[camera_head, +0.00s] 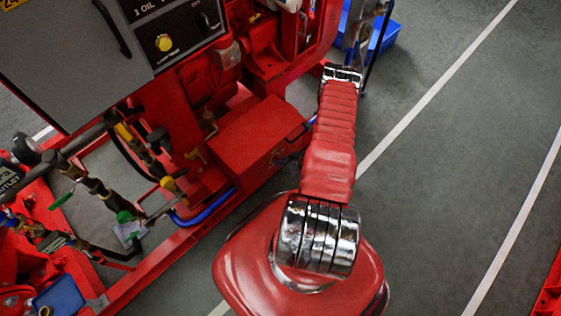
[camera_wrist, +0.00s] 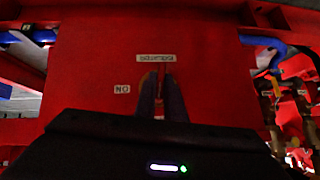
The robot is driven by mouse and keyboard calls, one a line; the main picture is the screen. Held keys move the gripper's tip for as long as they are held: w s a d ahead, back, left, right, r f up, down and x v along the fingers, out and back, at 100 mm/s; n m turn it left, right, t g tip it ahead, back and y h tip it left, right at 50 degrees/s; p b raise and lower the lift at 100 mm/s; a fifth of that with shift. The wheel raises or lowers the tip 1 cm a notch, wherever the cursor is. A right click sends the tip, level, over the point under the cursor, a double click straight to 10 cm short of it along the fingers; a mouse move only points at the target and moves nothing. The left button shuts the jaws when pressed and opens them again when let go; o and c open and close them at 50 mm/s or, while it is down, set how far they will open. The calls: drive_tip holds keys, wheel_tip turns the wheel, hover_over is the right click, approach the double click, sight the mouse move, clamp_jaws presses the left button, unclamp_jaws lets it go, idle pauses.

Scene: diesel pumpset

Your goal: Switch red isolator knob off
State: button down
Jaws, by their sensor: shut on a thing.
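The red isolator knob (camera_wrist: 160,105) is a narrow red piece in the middle of the wrist view, in front of a flat red panel (camera_wrist: 205,75). The two dark fingers of my gripper (camera_wrist: 160,84) stand one on each side of it and are shut on it. My gripper's dark body hides the lower part of the view. A small pale label (camera_wrist: 156,58) lies just beyond the fingertips, its text too blurred to read surely. A second label (camera_wrist: 122,89) left of the fingers reads like "NO". My gripper cannot be made out in the head view.
Blue hoses (camera_wrist: 262,42) and brass-coloured fittings (camera_wrist: 290,105) are right of the panel. In the head view, a red box (camera_head: 245,137), pipes and valves (camera_head: 100,185) crowd the left. Grey floor (camera_head: 440,150) with white lines is open at right. A blue object (camera_head: 383,38) lies beyond my arm.

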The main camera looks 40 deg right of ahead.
drive_tip(key=shift+n+h, duration=0.3)
drive_tip(key=shift+h, duration=0.3)
drive_tip(key=c, duration=1.8)
unclamp_jaws()
drive_tip(key=shift+c, duration=0.2)
drive_tip(key=v, duration=1.3)
drive_tip(key=shift+s+r, duration=0.25)
